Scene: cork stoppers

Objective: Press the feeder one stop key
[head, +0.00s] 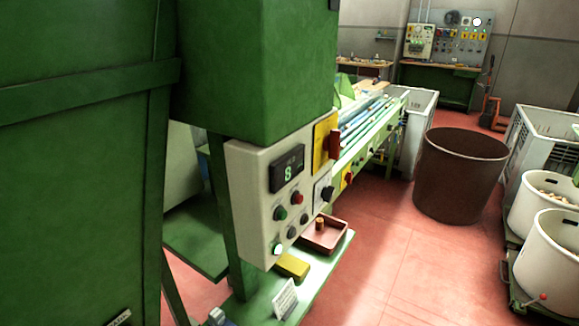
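A beige control panel (247,190) hangs on the green machine in the head view. It has a dark display (287,169) showing a green 8. Below the display are a green key (280,213) on the left and a red key (297,198) on the right. Lower down are dark keys (292,232) and a pale lit key (277,248). The labels are too small to read, so I cannot tell which key is the feeder one stop key. My gripper is not in view.
A red switch handle (335,145) on a yellow plate juts out beside the panel. A green shelf (325,262) below carries a brown tray (322,235), a yellow block (292,266) and a small sign (285,300). A brown bin (455,180) stands right on open red floor (400,260).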

